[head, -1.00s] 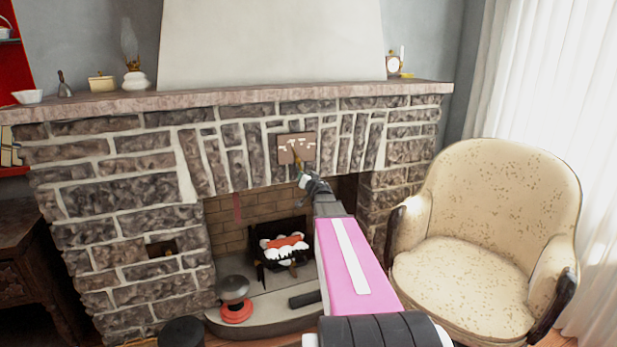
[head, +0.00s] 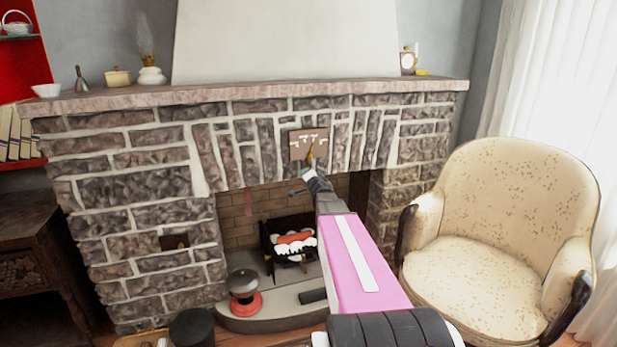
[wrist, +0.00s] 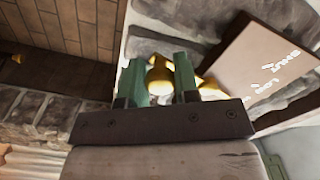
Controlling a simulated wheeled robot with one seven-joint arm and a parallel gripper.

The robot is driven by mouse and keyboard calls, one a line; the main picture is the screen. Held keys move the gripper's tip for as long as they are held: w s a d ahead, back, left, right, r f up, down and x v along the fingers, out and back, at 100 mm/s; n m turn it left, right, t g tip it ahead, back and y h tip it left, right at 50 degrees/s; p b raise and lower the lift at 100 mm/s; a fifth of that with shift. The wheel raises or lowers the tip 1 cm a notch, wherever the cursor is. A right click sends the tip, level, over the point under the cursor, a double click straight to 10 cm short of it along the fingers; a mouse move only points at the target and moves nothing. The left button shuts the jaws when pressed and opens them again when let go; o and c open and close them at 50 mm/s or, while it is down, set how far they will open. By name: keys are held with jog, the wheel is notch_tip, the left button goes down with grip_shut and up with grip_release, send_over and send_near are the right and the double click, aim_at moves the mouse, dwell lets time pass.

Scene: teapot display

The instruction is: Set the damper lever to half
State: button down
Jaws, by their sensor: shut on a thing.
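The damper lever (wrist: 160,75) is a brass piece below a brown plate (head: 308,144) with white lettering on the fireplace front. The plate also shows tilted at the right of the wrist view (wrist: 262,62). My gripper (head: 307,174) is at the lower edge of the plate. In the wrist view my gripper's green fingers (wrist: 158,80) are shut on the brass lever, one on each side. The lettering is too small to read in the head view, and the lever's exact setting cannot be told.
A stone mantel (head: 250,97) runs above the plate. Below is the firebox with a grate (head: 288,242) of logs. A red-based round object (head: 245,292) stands on the hearth. A cream armchair (head: 500,235) is close on the right.

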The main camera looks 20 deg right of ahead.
dwell(0.3)
jog(key=c, duration=0.8)
grip_release()
jog(key=shift+c, duration=0.2)
jog(key=shift+s, duration=0.1)
jog(key=s, duration=1)
jog(key=shift+s+d, duration=0.2)
jog(key=shift+s, duration=0.15)
